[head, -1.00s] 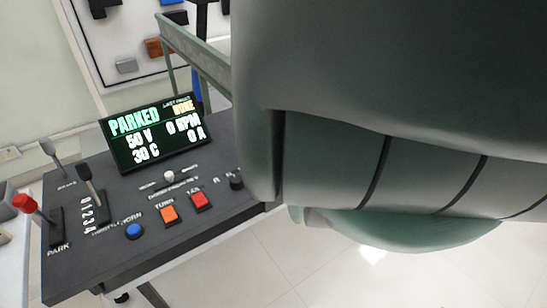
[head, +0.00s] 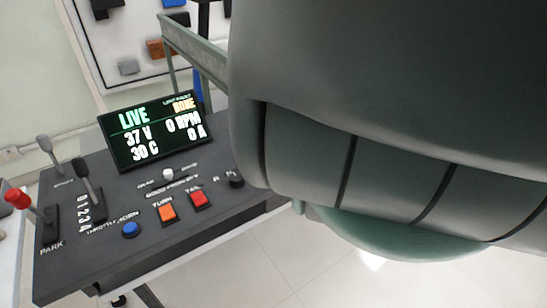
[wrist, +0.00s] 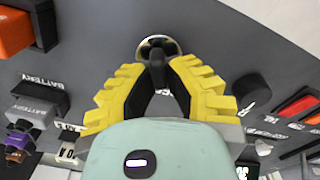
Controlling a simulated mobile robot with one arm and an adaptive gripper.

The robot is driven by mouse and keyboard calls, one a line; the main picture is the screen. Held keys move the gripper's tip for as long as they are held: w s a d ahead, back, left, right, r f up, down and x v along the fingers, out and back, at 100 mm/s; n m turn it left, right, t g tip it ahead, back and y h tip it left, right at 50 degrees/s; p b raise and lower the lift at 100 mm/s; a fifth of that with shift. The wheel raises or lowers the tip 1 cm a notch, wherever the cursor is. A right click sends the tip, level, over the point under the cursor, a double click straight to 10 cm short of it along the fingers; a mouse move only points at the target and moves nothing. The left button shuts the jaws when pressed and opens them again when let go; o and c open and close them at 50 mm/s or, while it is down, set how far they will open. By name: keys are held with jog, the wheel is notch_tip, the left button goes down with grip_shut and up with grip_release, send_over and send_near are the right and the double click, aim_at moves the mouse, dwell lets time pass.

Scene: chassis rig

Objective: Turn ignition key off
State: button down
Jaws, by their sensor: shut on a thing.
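In the wrist view, my gripper (wrist: 157,80) has yellow ribbed fingers closed from both sides on a dark ignition key (wrist: 157,70). The key stands in a round silver lock (wrist: 146,43) on the grey panel. Its turn angle is hard to read because the fingers cover much of it. In the head view, my arm hides the gripper, key and lock. The dash display (head: 153,130) there reads LIVE, 37 V, 0 RPM, 30 C and 0 A.
The dark console (head: 110,225) carries a red-knobbed lever (head: 18,198), other levers, a blue button (head: 131,229), an orange button (head: 167,213) and a red button (head: 199,197). In the wrist view, a black knob (wrist: 251,90) sits right of the gripper.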

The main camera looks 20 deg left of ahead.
dwell(0.4)
jog(key=c, duration=1)
grip_release()
notch_tip(320, 180, up, 12)
